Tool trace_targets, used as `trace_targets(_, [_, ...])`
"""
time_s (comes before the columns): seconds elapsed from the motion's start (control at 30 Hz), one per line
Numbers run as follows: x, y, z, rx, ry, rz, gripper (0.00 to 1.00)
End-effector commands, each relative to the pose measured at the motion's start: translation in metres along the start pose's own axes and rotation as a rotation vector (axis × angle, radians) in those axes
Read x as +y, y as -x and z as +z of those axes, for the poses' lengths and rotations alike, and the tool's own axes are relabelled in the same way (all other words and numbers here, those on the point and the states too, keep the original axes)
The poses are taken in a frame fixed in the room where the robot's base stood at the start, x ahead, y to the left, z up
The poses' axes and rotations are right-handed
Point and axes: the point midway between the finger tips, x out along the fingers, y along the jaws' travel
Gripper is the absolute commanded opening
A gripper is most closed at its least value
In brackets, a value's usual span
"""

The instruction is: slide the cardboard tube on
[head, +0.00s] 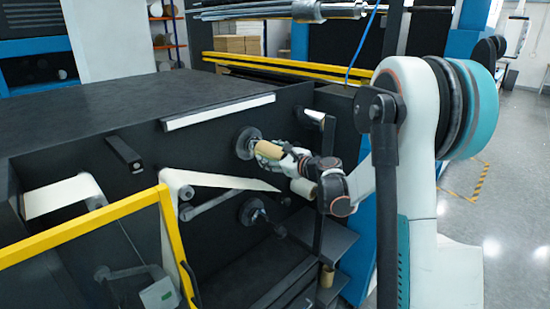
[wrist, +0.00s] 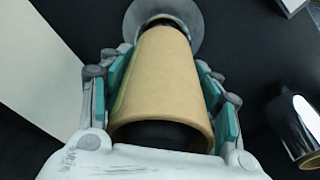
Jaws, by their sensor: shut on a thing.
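The tan cardboard tube (wrist: 158,82) lies between the two teal-padded fingers of my gripper (wrist: 160,75) in the wrist view. My gripper is shut on its sides. Its far end is at a dark spindle (wrist: 163,21) in front of a round grey flange (wrist: 190,12); a short dark stretch shows between tube and flange. The tube's near opening is dark inside, and I cannot tell how far the spindle reaches in. In the head view the tube (head: 271,149) and my gripper (head: 283,158) are at the upper flange (head: 246,143) on the dark machine panel.
A lower spindle (head: 254,213) sticks out below. White web (head: 225,180) runs left of the tube. A yellow rail (head: 80,230) crosses the front left. Another tan tube (head: 327,275) stands below.

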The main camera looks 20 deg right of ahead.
Motion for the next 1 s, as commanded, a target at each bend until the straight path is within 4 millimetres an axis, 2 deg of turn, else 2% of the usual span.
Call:
trace_targets(0.5, [0.000,-0.023,0.004,-0.001,-0.001,0.001,0.33])
trace_targets(1.0, [0.000,-0.027,0.007,-0.005,-0.003,0.000,0.33])
